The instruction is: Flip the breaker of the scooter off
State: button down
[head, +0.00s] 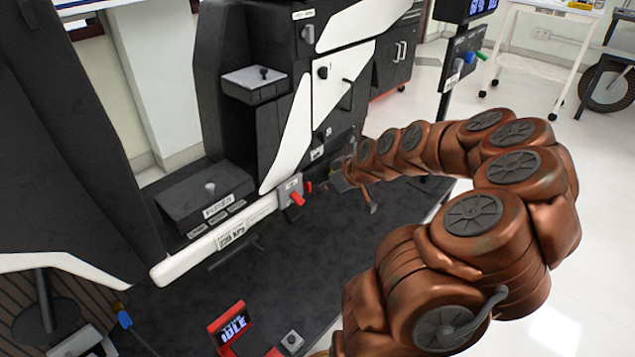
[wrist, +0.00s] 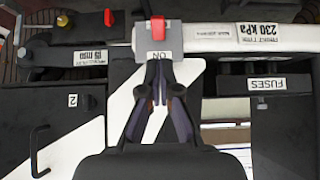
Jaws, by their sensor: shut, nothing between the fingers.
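The breaker is a small grey box (head: 291,187) with a red lever (head: 300,199), at the end of the scooter's low white rail. In the wrist view its grey plate (wrist: 174,42) carries the red lever (wrist: 158,30) at the upper centre, with a label reading ON below it. My gripper (head: 328,184) is just right of the breaker in the head view. In the wrist view my gripper (wrist: 157,68) has its fingertips together, empty, just below the ON label, apart from the lever in the picture. Whether the tips touch the plate is unclear.
The dark scooter body (head: 237,40) with white panels stands behind the breaker. A fuse box (head: 205,193) sits left of it. A red-framed IDLE display (head: 232,325) stands in front. In the wrist view another red knob (wrist: 109,17) lies left of the breaker. Dark mat before the rail is mostly clear.

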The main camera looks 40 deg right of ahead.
jog(key=shift+s+d+r, duration=0.1)
jog(key=shift+s+r, duration=0.15)
jog(key=shift+s, duration=0.4)
jog(key=shift+s+d+r, duration=0.1)
jog(key=shift+s+r, duration=0.15)
jog(key=shift+s, duration=0.35)
